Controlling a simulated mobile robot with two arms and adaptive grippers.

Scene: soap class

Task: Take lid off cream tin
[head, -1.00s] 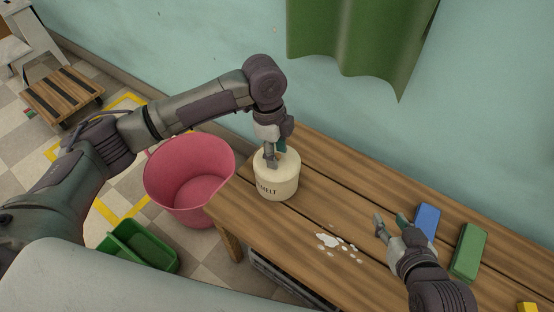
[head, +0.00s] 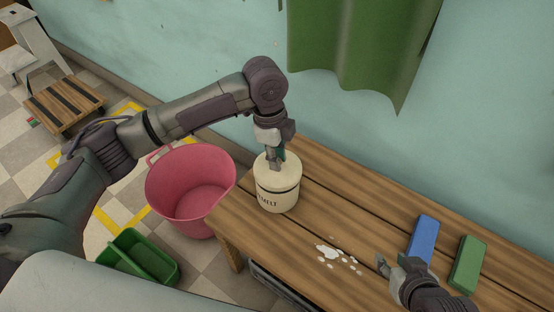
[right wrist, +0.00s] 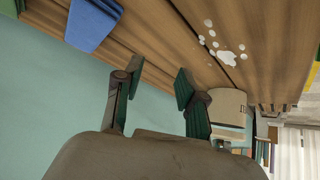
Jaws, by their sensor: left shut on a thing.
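The cream tin (head: 276,200), with dark lettering, stands upright near the left end of the wooden bench. Its cream lid (head: 262,172) sits above it, with a dark line showing between lid and body. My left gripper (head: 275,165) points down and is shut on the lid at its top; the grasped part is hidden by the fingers. My right gripper (head: 398,264) is over the bench's front, away from the tin. In the right wrist view its fingers (right wrist: 155,98) are apart with nothing between them. The tin also shows there (right wrist: 228,108), partly behind a finger.
A blue block (head: 424,238) and a green block (head: 467,264) lie on the bench (head: 335,205) near my right gripper. White spilled spots (head: 330,252) lie at mid-bench. A pink bucket (head: 190,190) and a green divided tray (head: 140,258) stand on the floor at left.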

